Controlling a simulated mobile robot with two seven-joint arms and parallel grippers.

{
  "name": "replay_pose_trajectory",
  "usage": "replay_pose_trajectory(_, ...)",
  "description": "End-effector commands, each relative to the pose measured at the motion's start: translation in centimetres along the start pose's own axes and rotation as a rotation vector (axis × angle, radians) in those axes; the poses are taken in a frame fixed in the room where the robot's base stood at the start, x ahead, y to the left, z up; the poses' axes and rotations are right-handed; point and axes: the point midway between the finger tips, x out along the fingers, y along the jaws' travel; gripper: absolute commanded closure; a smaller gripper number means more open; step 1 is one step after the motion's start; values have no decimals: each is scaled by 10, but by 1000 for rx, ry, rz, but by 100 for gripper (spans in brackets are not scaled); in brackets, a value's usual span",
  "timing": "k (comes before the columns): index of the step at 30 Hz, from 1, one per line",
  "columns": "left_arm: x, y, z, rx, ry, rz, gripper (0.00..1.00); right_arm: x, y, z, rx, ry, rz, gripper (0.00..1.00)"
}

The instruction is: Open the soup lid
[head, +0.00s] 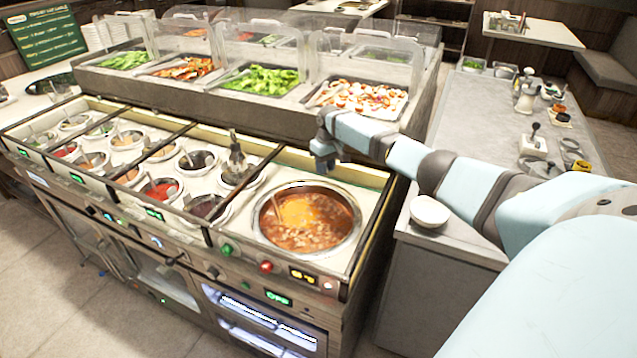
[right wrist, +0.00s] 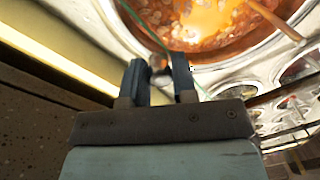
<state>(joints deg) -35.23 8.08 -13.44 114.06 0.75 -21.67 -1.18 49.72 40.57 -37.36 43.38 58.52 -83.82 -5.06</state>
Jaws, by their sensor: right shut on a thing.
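The soup pot (head: 352,222) is a round metal-rimmed well at the right end of the counter. Its orange-red soup (head: 300,212) shows, with a ladle handle (head: 275,207) at its left side. My right gripper (head: 325,160) is just behind the pot's far rim. A thin greenish edge runs past the knob, which looks like a clear glass soup lid. The lid's full outline is hard to make out. The soup also shows in this view (right wrist: 205,25). My left gripper is not in view.
Several sauce wells (head: 160,188) with spoons lie left of the pot. Behind it stands a raised salad bar with clear guards (head: 365,62). A grey counter at right holds a white bowl (head: 429,212) near my right arm.

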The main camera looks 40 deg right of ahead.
Motion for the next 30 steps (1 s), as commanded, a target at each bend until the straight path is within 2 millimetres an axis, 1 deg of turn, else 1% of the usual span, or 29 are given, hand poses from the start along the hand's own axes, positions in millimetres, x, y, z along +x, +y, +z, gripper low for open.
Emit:
replay_pose_trajectory(1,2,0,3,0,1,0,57,1,3,-2,1,2,-1,100)
replay_pose_trajectory(6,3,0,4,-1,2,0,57,-1,8,-5,0,2,0,100)
replay_pose_trajectory(15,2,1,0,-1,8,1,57,-2,7,-5,-1,1,0,100)
replay_pose_trajectory(16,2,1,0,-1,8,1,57,-2,7,-5,-1,1,0,67)
replay_pose_trajectory(17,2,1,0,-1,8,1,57,-2,7,-5,-1,1,0,60)
replay_pose_trajectory(18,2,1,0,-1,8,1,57,-2,7,-5,-1,1,0,51)
replay_pose_trajectory(19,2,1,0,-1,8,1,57,-2,7,-4,-1,1,0,49)
replay_pose_trajectory(26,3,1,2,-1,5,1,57,-2,7,-4,-1,1,1,49)
replay_pose_trajectory(30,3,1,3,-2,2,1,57,-9,8,-4,-1,1,0,49)
